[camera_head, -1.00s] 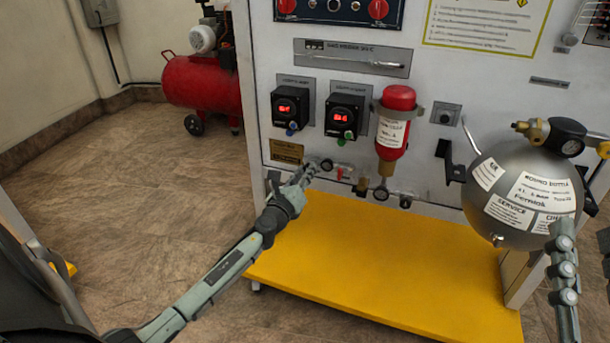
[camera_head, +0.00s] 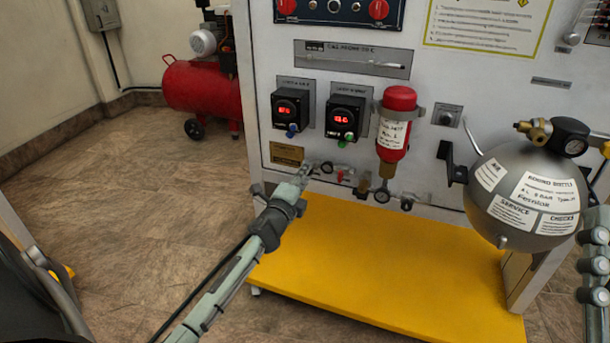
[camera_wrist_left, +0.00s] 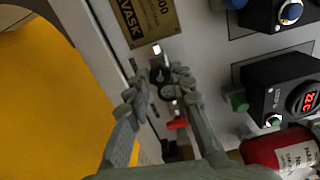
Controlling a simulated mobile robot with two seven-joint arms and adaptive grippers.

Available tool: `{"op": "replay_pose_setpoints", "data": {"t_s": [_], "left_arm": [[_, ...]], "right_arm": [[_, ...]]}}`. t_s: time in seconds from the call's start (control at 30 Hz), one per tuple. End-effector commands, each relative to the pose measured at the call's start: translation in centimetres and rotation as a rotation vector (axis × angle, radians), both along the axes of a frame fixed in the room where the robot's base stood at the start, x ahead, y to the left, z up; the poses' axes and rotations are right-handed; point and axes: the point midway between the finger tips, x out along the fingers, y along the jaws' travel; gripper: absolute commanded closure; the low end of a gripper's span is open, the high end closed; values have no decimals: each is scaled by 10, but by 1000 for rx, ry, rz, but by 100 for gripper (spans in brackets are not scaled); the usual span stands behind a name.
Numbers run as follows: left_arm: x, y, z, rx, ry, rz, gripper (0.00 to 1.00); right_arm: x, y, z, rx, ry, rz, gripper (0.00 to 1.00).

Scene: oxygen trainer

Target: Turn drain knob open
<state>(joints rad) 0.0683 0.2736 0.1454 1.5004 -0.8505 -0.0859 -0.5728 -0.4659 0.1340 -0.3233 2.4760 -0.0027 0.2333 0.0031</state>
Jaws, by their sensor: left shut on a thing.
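My left gripper (camera_head: 304,174) is at the row of small fittings low on the white panel, beside a small round fitting (camera_head: 326,167). In the left wrist view its two fingers (camera_wrist_left: 162,88) stand on either side of a dark round knob (camera_wrist_left: 166,92) and are shut on it. This looks like the drain knob, though the fingers partly hide it and its turn angle cannot be told. A red handle (camera_wrist_left: 177,124) sits just beside the fingers. Part of my right arm (camera_head: 592,250) shows at the right edge; its fingertips cannot be made out.
A red cylinder (camera_head: 397,115) and two black display boxes (camera_head: 345,117) sit above the fittings. A silver sphere (camera_head: 520,200) projects at right. A yellow base shelf (camera_head: 370,275) extends below. A red compressor (camera_head: 203,85) stands on open floor at left.

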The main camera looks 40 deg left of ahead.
Motion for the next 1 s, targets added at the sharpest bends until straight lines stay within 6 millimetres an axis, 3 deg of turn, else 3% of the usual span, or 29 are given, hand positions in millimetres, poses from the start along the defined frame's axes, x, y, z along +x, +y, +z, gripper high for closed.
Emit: {"op": "replay_pose_setpoints", "data": {"t_s": [0.6,0.8,1.0], "left_arm": [[0,0,1,-570,-135,2,100],[0,0,1,-755,-179,1,100],[0,0,1,-939,-224,2,100]], "right_arm": [[14,15,-38,-95,292,27,67],[31,2,-85,-200,506,-16,67],[35,-21,-137,-302,743,-68,67]]}}
